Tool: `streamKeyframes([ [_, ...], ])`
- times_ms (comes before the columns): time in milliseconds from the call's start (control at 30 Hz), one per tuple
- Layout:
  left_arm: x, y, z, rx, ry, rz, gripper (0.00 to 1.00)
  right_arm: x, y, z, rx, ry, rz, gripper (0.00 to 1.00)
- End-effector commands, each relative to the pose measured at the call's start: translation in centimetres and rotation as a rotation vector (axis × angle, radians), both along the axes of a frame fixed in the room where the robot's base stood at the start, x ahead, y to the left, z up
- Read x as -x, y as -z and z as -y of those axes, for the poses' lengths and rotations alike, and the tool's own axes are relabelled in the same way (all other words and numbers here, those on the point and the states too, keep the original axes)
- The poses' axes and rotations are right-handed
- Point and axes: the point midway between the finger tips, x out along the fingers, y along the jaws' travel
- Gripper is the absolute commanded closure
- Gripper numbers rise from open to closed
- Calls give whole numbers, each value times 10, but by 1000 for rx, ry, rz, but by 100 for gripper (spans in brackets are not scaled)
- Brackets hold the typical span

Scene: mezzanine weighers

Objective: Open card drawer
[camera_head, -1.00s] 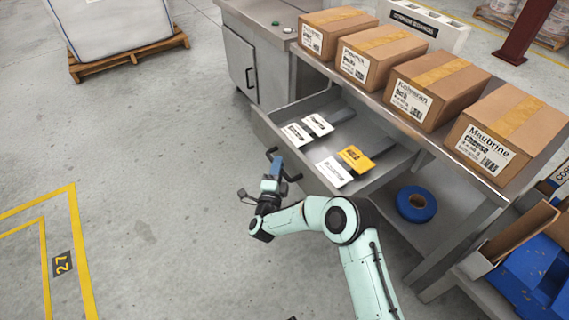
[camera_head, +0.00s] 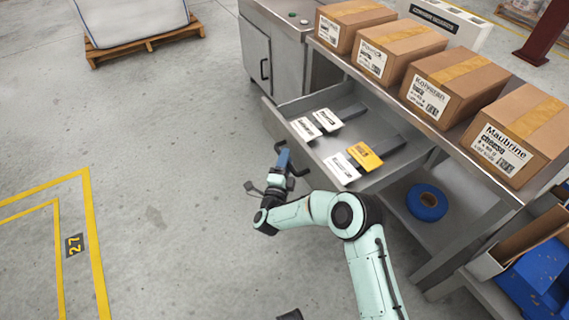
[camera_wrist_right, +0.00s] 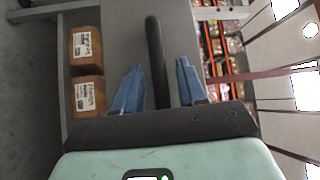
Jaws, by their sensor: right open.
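The grey metal card drawer (camera_head: 355,132) is pulled out from under the steel bench. White cards (camera_head: 325,119) and a yellow card (camera_head: 365,155) lie in it. Its dark bar handle (camera_head: 304,172) is on the drawer's front. My right gripper (camera_head: 283,159) is at the handle, outside the drawer front. In the right wrist view the black handle (camera_wrist_right: 154,50) runs between the two blue fingers of my right gripper (camera_wrist_right: 160,67), which stand apart with gaps on both sides. My left gripper is not seen.
Several labelled cartons (camera_head: 443,88) stand on the bench above the drawer. A blue roll (camera_head: 427,214) lies on the lower shelf. A grey cabinet (camera_head: 257,56) adjoins at the far end. The floor left of the drawer is clear.

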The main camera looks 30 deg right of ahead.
Motion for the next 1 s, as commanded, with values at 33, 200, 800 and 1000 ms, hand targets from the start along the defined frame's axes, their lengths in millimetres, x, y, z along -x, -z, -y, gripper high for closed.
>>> streamKeyframes([
  [33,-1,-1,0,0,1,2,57,1,0,-1,-1,-1,-1,59],
  [200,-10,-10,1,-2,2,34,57,17,2,-15,0,-3,-3,59],
  [800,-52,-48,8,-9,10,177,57,98,17,-83,-1,-3,-1,59],
  [1000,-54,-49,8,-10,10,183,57,102,19,-85,1,-1,-1,59],
])
